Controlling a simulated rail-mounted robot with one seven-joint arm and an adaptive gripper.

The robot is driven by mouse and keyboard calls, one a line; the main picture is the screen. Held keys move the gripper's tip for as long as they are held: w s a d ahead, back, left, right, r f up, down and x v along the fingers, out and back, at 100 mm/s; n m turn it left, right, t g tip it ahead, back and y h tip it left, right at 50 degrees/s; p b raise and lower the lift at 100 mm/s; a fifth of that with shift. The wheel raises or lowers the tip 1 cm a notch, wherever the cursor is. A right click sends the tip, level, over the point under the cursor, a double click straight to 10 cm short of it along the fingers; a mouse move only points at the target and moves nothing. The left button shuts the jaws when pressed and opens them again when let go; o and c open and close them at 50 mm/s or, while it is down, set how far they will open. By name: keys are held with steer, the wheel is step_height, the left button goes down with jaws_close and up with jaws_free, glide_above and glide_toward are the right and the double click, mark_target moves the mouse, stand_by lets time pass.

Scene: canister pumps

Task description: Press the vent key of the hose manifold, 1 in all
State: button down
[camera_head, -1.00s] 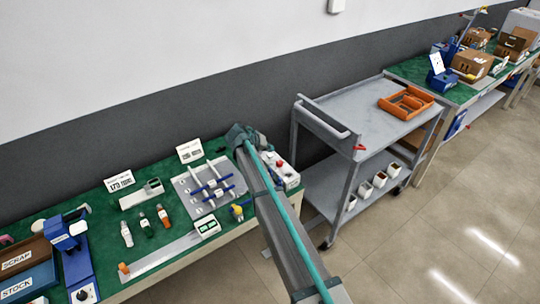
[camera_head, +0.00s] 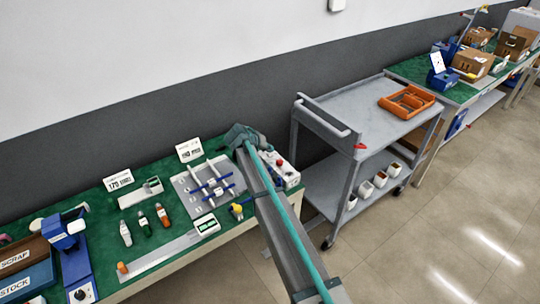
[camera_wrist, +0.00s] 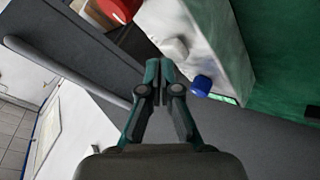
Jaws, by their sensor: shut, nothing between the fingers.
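In the wrist view my gripper (camera_wrist: 163,72) is shut and empty, with its fingertips together. A white box (camera_wrist: 212,28) lies beyond the tips, carrying a round white key (camera_wrist: 174,49) and a round blue key (camera_wrist: 201,85). A red knob (camera_wrist: 119,8) is at the top edge. The tips appear close to the white key; contact cannot be told. In the head view the box (camera_head: 291,180) stands at the bench's right end, partly behind my arm. No readable label shows which key is the vent key. My gripper's fingertips are hidden there.
Left of my arm, a grey plate (camera_head: 185,184) carries white and blue tubes on the green bench (camera_head: 100,209). Small bottles and a blue stand (camera_head: 78,262) are farther left. A grey cart (camera_head: 350,97) stands right of the bench, with open floor in front.

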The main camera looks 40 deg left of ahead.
mark_target(269, 154)
steer(key=shift+f+b, duration=0.4)
steer(key=shift+f, duration=0.05)
stand_by(0.8)
steer(key=shift+r, duration=0.9)
steer(key=shift+r, duration=0.1)
steer(key=shift+r+p, duration=0.45)
steer(key=shift+r, duration=2)
